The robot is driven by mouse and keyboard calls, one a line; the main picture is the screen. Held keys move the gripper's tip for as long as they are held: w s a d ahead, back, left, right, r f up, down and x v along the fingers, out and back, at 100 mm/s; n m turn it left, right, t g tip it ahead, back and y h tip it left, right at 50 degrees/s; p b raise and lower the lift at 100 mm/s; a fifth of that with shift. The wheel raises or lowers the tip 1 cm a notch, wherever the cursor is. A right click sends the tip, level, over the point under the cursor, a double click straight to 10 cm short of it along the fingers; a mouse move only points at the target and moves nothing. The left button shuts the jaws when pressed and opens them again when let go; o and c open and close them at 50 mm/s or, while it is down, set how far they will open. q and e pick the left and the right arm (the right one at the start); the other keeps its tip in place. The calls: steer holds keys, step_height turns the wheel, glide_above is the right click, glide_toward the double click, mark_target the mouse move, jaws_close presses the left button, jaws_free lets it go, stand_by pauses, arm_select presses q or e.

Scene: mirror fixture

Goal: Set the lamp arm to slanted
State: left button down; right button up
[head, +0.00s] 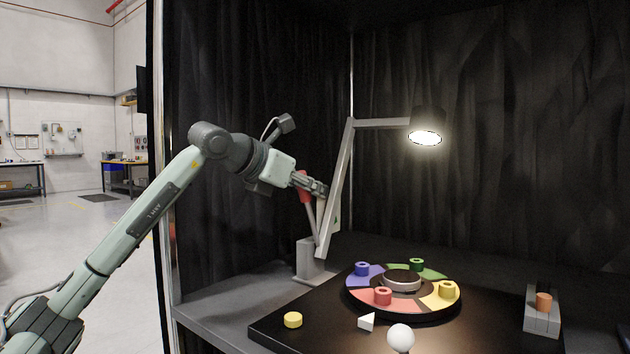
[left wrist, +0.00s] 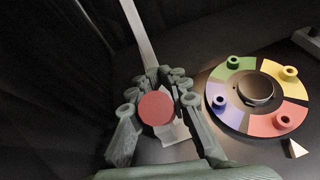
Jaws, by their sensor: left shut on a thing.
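The lamp has a grey base block (head: 309,262) on the left of the table and a long grey arm (head: 337,185) that leans to the right as it rises. A level top bar leads to the lit black lamp head (head: 427,123). A short lever with a red handle (head: 304,190) rises from the base, tilted a little left. My left gripper (head: 316,188) is shut on the red handle. In the left wrist view, the handle's round red end (left wrist: 156,108) sits between the fingers, with the lamp arm (left wrist: 139,35) beyond. My right gripper is not in view.
A round colour wheel (head: 358,297) with coloured rings stands right of the lamp base. A yellow disc (head: 293,320), a white wedge (head: 367,322) and a white ball (head: 401,338) lie in front. A grey block with an orange peg (head: 543,302) is at right. Dark curtains close the back.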

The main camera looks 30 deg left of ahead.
mark_target(335, 188)
arm_select(q)
steer(key=w+g+p, duration=0.1)
steer(key=w+g, duration=0.1)
steer(key=w+g+p, duration=0.2)
steer(key=shift+w+d+r, duration=0.2)
steer(key=shift+w, duration=0.2)
steer(key=shift+w+f+n+g+y, duration=0.3)
steer(key=shift+w+g, duration=0.3)
steer(key=shift+w, duration=0.05)
steer(key=shift+w+d+f+g, duration=0.1)
steer(key=shift+w+f+g, duration=0.25)
steer(key=shift+w+g, duration=0.4)
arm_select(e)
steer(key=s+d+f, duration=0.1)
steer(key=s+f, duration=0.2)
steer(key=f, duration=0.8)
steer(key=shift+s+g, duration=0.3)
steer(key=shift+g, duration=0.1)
arm_select(q)
steer(key=shift+f, duration=0.1)
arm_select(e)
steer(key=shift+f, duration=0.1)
arm_select(q)
steer(key=c, duration=1.4)
jaws_free()
steer(key=shift+o, duration=0.2)
